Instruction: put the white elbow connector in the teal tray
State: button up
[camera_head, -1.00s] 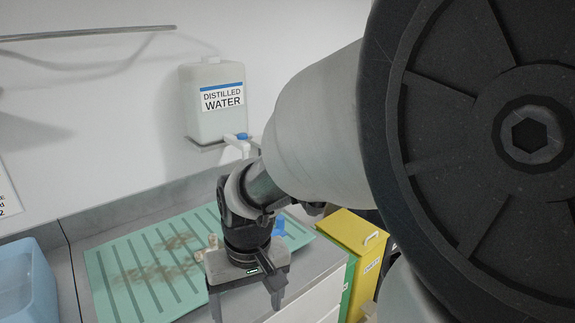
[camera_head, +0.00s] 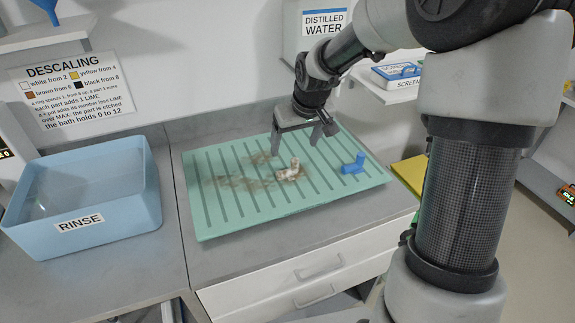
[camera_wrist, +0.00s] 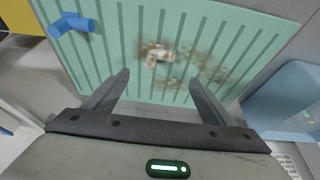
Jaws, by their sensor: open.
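The white elbow connector (camera_head: 289,171), stained brown, lies on the flat, ribbed teal tray (camera_head: 222,212) on the counter. Brown smears spread on the tray beside it. In the wrist view the connector (camera_wrist: 157,55) lies on the tray (camera_wrist: 105,14), just beyond the fingertips and between their lines. My gripper (camera_head: 296,145) is open and empty, pointing down over the tray's back part, behind the connector in the head view. Both fingers also show in the wrist view (camera_wrist: 160,79), apart from the connector. No part of the connector looks covered.
A blue elbow piece (camera_head: 353,165) lies on the tray's right part. A blue RINSE tub (camera_head: 83,197) stands to the left. A DISTILLED WATER container (camera_head: 322,22) and a shelf (camera_head: 386,88) are behind. A yellow box (camera_head: 409,172) is at the right.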

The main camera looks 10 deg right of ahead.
aim_at(287, 168)
jog(key=x, duration=1.3)
jog(key=shift+s+f+b, duration=0.1)
jog(key=shift+f+b, duration=0.1)
jog(key=shift+b, duration=0.1)
jog(key=c, duration=1.2)
notch_tip(287, 168, up, 10)
jog(key=s+f+p, duration=0.1)
jog(key=s, duration=0.4)
jog(key=s+f+m+p, duration=0.1)
jog(key=s+p, duration=0.1)
jog(key=s, duration=0.4)
jog(key=s+f+m+p, duration=0.1)
jog(key=s+p, duration=0.1)
jog(key=s, duration=0.3)
jog(key=shift+s+d+h, duration=0.3)
jog(key=shift+d+h, duration=0.1)
